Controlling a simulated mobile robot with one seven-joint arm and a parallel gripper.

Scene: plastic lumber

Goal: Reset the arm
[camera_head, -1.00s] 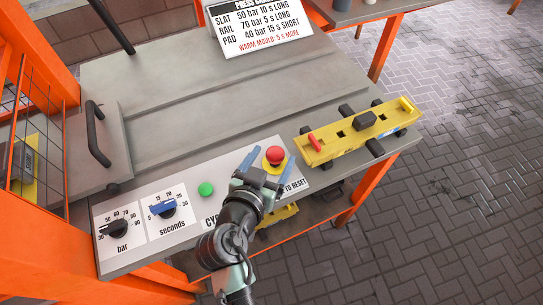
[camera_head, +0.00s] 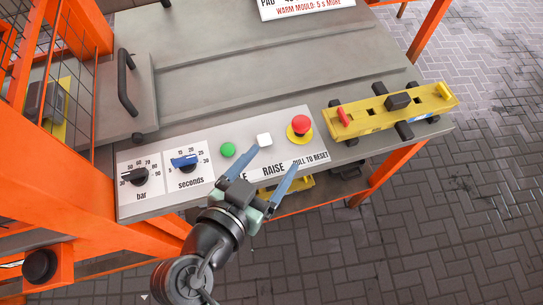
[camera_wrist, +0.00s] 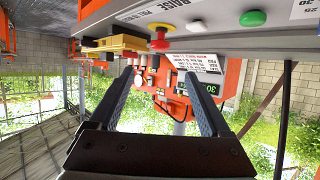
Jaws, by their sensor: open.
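My gripper (camera_head: 271,168) is open and empty, its two blue fingers spread in front of the panel's front edge in the head view. In the wrist view my gripper (camera_wrist: 165,95) shows dark fingers apart with nothing between them. My arm reaches up from the bottom of the head view. The nearest controls are a white button (camera_head: 264,140) labelled RAISE, close to the left fingertip, and a red mushroom button (camera_head: 301,124) on a yellow base, beyond the right fingertip. I cannot tell whether a fingertip touches the panel.
The press table (camera_head: 230,70) carries a green button (camera_head: 228,150), a bar dial (camera_head: 139,176) and a seconds dial (camera_head: 184,162). A yellow fixture (camera_head: 400,110) lies at the right edge. Orange frame posts (camera_head: 85,160) stand at left. The paved floor at lower right is clear.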

